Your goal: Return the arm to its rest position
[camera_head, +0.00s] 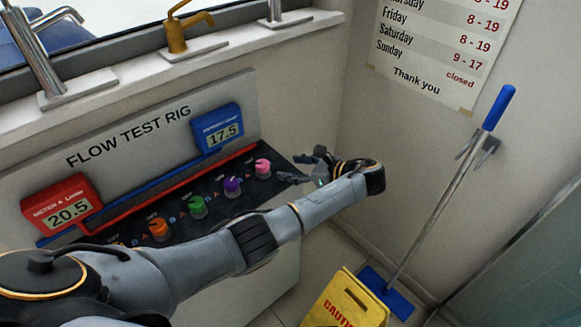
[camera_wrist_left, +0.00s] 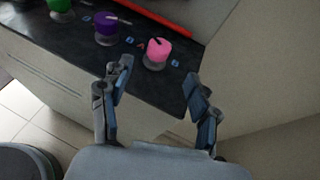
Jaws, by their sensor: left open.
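My left arm (camera_head: 285,222) reaches in from the left across the front of the flow test rig. Its gripper (camera_head: 306,167) is at the right end of the rig's black panel, just right of the pink knob (camera_head: 263,168). In the left wrist view the gripper (camera_wrist_left: 157,90) is open, its two fingers apart with nothing between them. The pink knob (camera_wrist_left: 158,50) stands beyond the fingertips, apart from them. The purple knob (camera_head: 232,187) is left of it. My right gripper is not in view.
Green (camera_head: 197,207) and orange (camera_head: 159,229) knobs sit further left on the panel. Blue (camera_head: 219,128) and red (camera_head: 70,209) meters stand behind. A yellow caution sign (camera_head: 345,303) and a blue-handled mop (camera_head: 436,201) stand at the right, near the wall.

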